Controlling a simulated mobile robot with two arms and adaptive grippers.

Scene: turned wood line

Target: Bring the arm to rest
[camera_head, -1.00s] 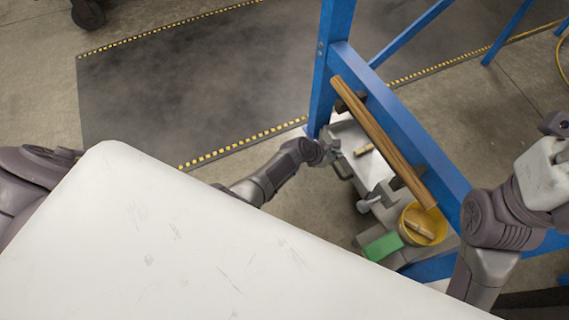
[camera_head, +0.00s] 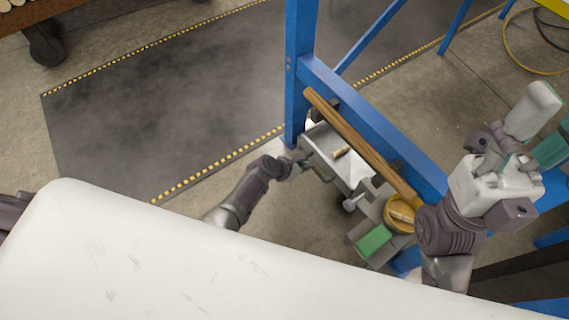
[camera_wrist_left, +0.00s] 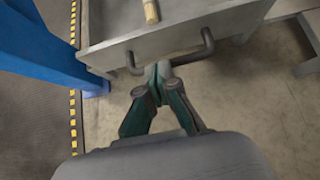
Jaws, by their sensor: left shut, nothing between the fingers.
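My left gripper (camera_head: 297,165) is at the end of the arm that reaches in from the left, at the near-left end of an open grey drawer (camera_head: 317,139). In the left wrist view its two green-and-grey fingers (camera_wrist_left: 160,75) are shut with nothing between them. Their tips are by the dark drawer handle (camera_wrist_left: 171,61); I cannot tell whether they touch it. A short turned wood piece (camera_head: 342,152) lies in the drawer. My right arm (camera_head: 450,228) stands at the right, bent upward; its fingers cannot be made out clearly.
A blue frame (camera_head: 301,70) stands beside the drawer, with a long wooden bar (camera_head: 355,137) along it. A dark mat (camera_head: 150,110) with a yellow-marked edge covers the floor behind.

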